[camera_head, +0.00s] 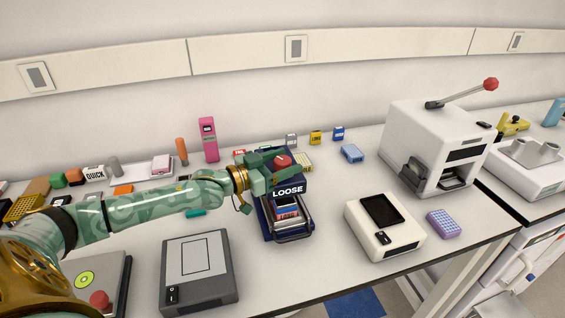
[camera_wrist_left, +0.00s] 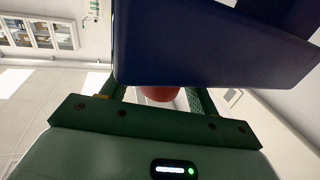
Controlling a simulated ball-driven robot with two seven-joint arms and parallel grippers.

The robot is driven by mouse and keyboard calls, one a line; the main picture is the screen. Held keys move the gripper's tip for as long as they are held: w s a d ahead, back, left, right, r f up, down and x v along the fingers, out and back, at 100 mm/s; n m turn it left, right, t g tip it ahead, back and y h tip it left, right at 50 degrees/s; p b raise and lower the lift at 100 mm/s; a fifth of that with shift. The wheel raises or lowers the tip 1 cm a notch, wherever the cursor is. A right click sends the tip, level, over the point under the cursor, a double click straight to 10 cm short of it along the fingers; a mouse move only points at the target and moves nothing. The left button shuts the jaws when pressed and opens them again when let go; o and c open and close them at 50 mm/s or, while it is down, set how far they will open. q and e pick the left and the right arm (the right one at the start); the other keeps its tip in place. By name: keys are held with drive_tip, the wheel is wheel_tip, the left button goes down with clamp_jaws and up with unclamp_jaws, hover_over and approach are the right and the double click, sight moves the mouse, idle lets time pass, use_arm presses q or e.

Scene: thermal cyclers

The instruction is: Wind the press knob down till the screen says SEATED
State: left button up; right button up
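The dark blue thermal cycler (camera_head: 266,226) stands mid-bench in the head view, with a metal bar handle at its front. Its screen (camera_head: 288,190) reads LOOSE. The red press knob (camera_head: 283,161) is on top at the back. My left gripper (camera_head: 279,161) reaches in from the left at the knob's height, its green fingers on either side of it. In the left wrist view the red knob (camera_wrist_left: 159,94) shows between the spread fingers, with a small gap visible on each side. A dark blue part of the cycler (camera_wrist_left: 210,45) hides much of that view. My right gripper is not in view.
A grey flat device (camera_head: 200,272) stands in front to the left, and a white device with a dark screen (camera_head: 384,228) to the right. A large white lever press (camera_head: 437,140) is farther right.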

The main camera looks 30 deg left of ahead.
use_arm(q)
drive_tip(key=p+v, duration=0.5)
drive_tip(key=v, duration=1.1)
drive_tip(key=shift+p, duration=0.3)
drive_tip(key=shift+s, duration=0.15)
